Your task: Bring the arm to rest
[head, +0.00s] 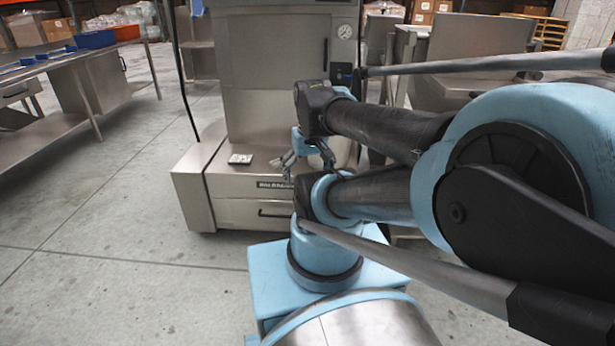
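My arm is blue and black and fills the right and centre of the head view. It is folded back on itself above my base. My gripper (305,158) shows small and grey near the middle, hanging below the wrist in front of the steel machine. Its fingers look spread apart with nothing between them. Part of it is hidden behind my arm links.
A steel machine (270,75) with a round gauge stands ahead, its lower cabinet (195,190) jutting forward. A small white device (240,159) lies on its ledge. A steel table (50,66) with blue and red trays stands left. The concrete floor at left is clear.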

